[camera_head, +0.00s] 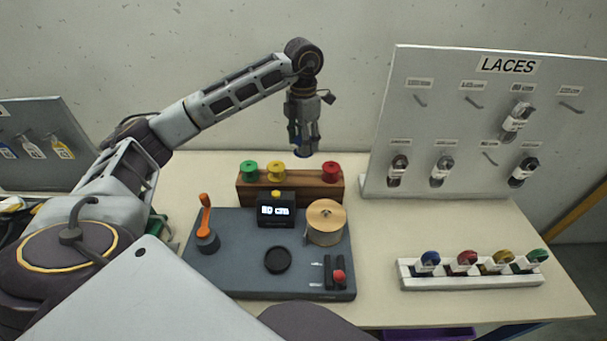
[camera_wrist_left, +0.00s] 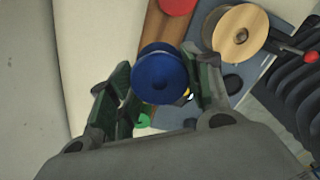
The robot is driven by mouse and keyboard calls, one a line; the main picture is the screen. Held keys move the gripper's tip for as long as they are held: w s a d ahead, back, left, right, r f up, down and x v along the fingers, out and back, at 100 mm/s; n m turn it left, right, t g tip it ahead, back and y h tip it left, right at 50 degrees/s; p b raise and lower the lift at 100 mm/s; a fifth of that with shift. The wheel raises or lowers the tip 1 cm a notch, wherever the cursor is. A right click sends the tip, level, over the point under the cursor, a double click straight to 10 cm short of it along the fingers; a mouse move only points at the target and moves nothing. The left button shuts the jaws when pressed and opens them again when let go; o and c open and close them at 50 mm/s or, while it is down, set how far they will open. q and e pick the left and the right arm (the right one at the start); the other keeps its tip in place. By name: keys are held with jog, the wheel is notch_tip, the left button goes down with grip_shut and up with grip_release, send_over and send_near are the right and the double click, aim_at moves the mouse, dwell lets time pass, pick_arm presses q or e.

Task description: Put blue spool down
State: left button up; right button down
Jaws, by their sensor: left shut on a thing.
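The blue spool (camera_wrist_left: 160,75) is held between the fingers of my left gripper (camera_wrist_left: 160,95) in the left wrist view. In the head view my left gripper (camera_head: 304,146) points down above the back of the wooden spool rack (camera_head: 290,190), and only a sliver of the blue spool (camera_head: 303,153) shows below the fingers. The rack carries a green spool (camera_head: 249,169), a yellow spool (camera_head: 276,171) and a red spool (camera_head: 332,170). A gap lies between the yellow and red spools, roughly below the blue spool. My right gripper is not in view.
In front of the rack is a dark board (camera_head: 230,270) with an orange-handled crank (camera_head: 205,222), a display (camera_head: 275,210) and a tan spool (camera_head: 325,222). A LACES panel (camera_head: 480,120) stands at right. A white holder (camera_head: 470,278) carries several coloured rolls.

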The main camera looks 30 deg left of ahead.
pick_arm(q)
jog(key=shift+f, duration=0.35)
notch_tip(320, 180, down, 4)
jog(key=shift+f+p, duration=0.15)
jog(key=shift+p, duration=0.15)
jog(key=shift+f, duration=0.45)
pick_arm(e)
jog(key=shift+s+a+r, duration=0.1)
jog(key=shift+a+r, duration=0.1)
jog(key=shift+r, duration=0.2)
pick_arm(q)
jog(key=shift+f, duration=0.1)
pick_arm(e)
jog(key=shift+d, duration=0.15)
pick_arm(q)
jog(key=shift+f+p, duration=0.35)
jog(key=shift+f, duration=1.45)
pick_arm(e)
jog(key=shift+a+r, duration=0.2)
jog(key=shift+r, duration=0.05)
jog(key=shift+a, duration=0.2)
pick_arm(q)
jog(key=shift+f, duration=0.2)
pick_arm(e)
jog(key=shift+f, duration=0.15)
